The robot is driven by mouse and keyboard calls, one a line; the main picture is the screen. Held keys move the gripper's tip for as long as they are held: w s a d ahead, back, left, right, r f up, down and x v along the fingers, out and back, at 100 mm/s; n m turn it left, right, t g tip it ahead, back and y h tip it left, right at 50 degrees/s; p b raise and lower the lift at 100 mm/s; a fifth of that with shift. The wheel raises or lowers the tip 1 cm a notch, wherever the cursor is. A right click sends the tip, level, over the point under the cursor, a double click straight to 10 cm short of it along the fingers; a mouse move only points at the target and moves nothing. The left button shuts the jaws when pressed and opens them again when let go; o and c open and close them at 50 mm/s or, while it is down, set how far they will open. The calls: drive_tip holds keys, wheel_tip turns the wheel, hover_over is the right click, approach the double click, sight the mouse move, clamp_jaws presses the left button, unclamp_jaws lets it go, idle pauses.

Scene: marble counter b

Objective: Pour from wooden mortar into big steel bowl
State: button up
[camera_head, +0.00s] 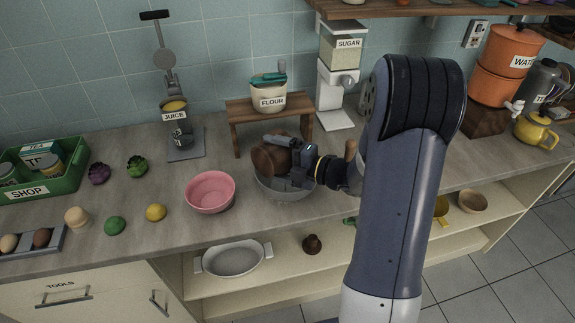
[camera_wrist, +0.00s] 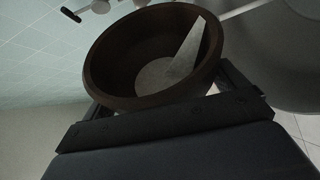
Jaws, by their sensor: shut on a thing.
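The brown wooden mortar (camera_head: 268,160) is held by my gripper (camera_head: 290,155), which is shut on it. The mortar is tilted, over the left part of the big steel bowl (camera_head: 290,193). The bowl is grey and stands on the counter; the mortar and gripper hide part of its opening. In the wrist view the mortar (camera_wrist: 150,60) fills the middle between the fingers (camera_wrist: 165,108). Its opening faces the camera, and a pale patch shows inside; I cannot tell whether it is contents or light.
A pink bowl (camera_head: 210,190) stands just left of the steel bowl. Behind is a small wooden stand (camera_head: 268,105) with a flour container (camera_head: 268,92). A sugar dispenser (camera_head: 340,75) and a juice dispenser (camera_head: 178,125) stand at the back. Below is a shelf with a white dish (camera_head: 233,260).

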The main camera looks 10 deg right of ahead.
drive_tip(key=shift+w+d+r+m+t+y+p, duration=0.15)
drive_tip(key=shift+w+d+r+m+y+p, duration=0.15)
drive_tip(key=shift+m+p, duration=0.55)
drive_tip(key=shift+w+d+r+m+t+y+p, duration=0.15)
drive_tip(key=shift+d+m+p, duration=0.25)
drive_tip(key=shift+p, duration=0.75)
drive_tip(key=shift+w+d+r+m+t+y+p, duration=0.15)
drive_tip(key=shift+d+m+y+p, duration=0.15)
drive_tip(key=shift+m+p, duration=0.55)
idle(0.6)
drive_tip(key=shift+f, duration=0.1)
